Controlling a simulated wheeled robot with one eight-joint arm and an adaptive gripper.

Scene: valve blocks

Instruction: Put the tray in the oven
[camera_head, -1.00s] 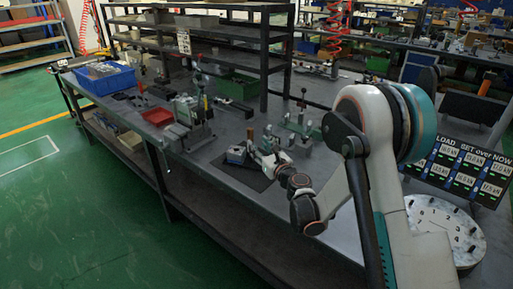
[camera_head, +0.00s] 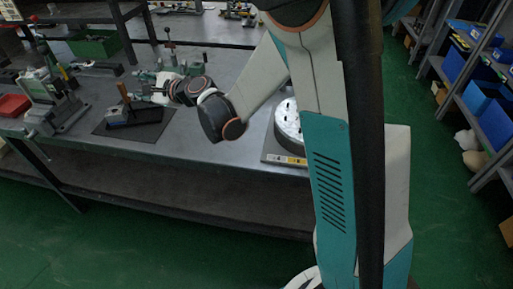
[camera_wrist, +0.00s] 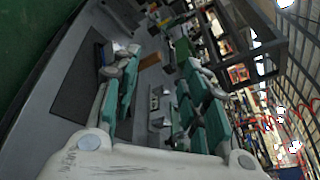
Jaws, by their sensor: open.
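I cannot make out an oven or a plain tray in these views. Fine contact between gripper and block cannot be told.
A lever fixture (camera_head: 55,105) and a red bin (camera_head: 14,104) stand at the left. A green box (camera_head: 95,44) lies farther back. A white round disc (camera_head: 288,125) is partly behind my arm. Shelving with blue bins (camera_head: 480,100) stands right; green floor is open between.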

